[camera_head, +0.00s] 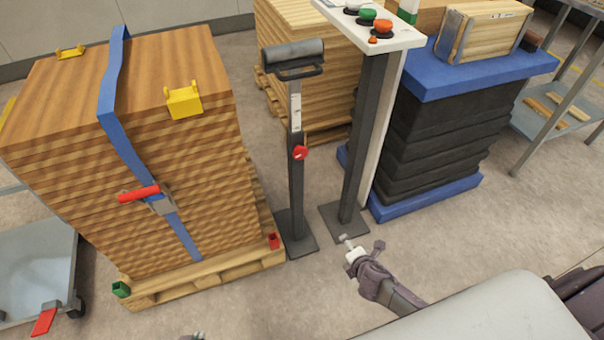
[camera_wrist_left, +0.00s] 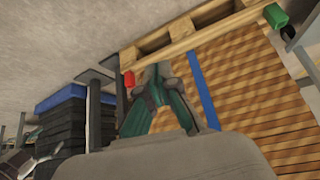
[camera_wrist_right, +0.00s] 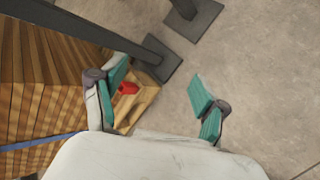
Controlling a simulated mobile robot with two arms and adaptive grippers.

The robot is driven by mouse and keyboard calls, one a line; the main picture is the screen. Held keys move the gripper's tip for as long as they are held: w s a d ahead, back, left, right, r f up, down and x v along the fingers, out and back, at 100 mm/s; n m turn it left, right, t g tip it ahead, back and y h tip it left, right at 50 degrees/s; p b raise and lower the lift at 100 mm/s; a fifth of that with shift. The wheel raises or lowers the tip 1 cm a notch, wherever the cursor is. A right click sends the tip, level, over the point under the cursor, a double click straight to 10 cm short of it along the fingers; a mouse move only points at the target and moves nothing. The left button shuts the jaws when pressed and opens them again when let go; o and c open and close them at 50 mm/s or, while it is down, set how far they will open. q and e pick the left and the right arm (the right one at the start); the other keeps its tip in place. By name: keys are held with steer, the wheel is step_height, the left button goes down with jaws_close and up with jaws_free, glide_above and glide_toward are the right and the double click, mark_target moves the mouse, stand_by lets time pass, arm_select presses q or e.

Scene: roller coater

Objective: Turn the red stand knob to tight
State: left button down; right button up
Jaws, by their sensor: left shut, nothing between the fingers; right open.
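The red stand knob (camera_head: 300,152) sits on the dark post of the roller stand (camera_head: 296,190), partway up. Its setting is too small to read. My right gripper (camera_head: 362,250) is in front of the stands, low and to the right of the knob, and apart from it. In the right wrist view (camera_wrist_right: 160,92) its teal fingers are spread and empty. My left gripper (camera_wrist_left: 158,72) is shut and empty in front of the wood stack, and only a tip shows at the bottom edge of the head view (camera_head: 193,336). The knob cannot be made out in either wrist view.
A strapped wood stack (camera_head: 190,150) on a pallet (camera_head: 210,282) stands left of the stand. A button console (camera_head: 370,35) on a post stands to its right. A blue-topped black lift table (camera_head: 440,140) is farther right. Floor in front is clear.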

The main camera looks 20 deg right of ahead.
steer(key=w+a+r+n+t+b, duration=0.2)
steer(key=w+r+n+t+b, duration=0.2)
steer(key=w+r+n+b, duration=0.25)
steer(key=n+t+y+b, duration=0.2)
steer(key=n+t+b, duration=0.2)
steer(key=n, duration=0.5)
glide_toward(301, 155)
steer(key=w, duration=0.2)
steer(key=w+b, duration=0.1)
steer(key=w, duration=0.2)
steer(key=w+b, duration=0.1)
steer(key=w, duration=0.2)
steer(key=shift+w+f, duration=0.25)
steer(key=shift+f, duration=0.05)
arm_select(q)
steer(key=w+d+r+t+h, duration=0.1)
steer(key=r+t, duration=0.3)
steer(key=r, duration=0.5)
steer(key=w+d+r+t+h, duration=0.1)
steer(key=w+r+t, duration=0.3)
steer(key=r, duration=0.6)
steer(key=w+d+r+t+h, duration=0.1)
steer(key=w+d+r+t, duration=0.1)
steer(key=r, duration=0.8)
steer(key=shift+w+r+t+h, duration=0.25)
steer(key=shift+w+t, duration=0.35)
steer(key=shift+t, duration=0.8)
arm_select(e)
steer(key=shift+w, duration=0.45)
